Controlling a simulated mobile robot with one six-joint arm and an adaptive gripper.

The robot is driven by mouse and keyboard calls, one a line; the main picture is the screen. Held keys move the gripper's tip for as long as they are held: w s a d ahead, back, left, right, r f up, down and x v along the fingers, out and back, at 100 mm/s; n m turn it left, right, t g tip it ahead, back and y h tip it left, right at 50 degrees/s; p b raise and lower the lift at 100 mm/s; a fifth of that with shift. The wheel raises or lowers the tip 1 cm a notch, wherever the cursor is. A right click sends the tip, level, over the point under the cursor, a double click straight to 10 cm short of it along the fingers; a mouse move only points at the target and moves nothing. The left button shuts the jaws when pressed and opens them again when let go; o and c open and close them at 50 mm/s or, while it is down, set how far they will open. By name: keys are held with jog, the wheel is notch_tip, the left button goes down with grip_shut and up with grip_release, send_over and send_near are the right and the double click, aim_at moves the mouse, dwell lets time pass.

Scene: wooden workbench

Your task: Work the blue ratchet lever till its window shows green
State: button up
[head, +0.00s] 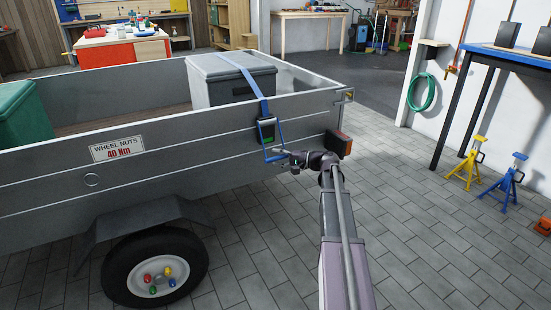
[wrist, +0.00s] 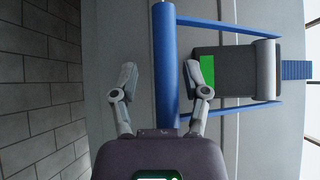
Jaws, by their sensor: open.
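The blue ratchet lever (wrist: 165,55) is a U-shaped handle with a thick crossbar, on the trailer's side wall. In the head view the lever (head: 276,153) hangs low at the end of the blue strap. The window (wrist: 207,70) on the dark ratchet body (wrist: 235,74) shows green in the wrist view. My gripper (wrist: 161,76) is open, with one finger on each side of the crossbar in the picture. I cannot tell whether either finger touches it. In the head view my gripper (head: 290,160) is beside the lever, its fingers small and partly hidden.
The blue strap (head: 256,88) runs over a grey box (head: 215,84) in the grey trailer (head: 220,148). A red tail light (head: 338,144) is close to my wrist. The trailer wheel (head: 154,270) is lower left. The paved floor at right is clear up to the yellow (head: 467,165) and blue (head: 507,183) stands.

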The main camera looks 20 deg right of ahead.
aim_at(286, 157)
jog(key=shift+v, duration=1.6)
jog(key=r+p+v, duration=0.1)
jog(key=p+v, duration=0.1)
jog(key=v, duration=0.9)
jog(key=shift+d, duration=0.4)
jog(key=shift+w+r, duration=0.1)
jog(key=shift+r, duration=0.05)
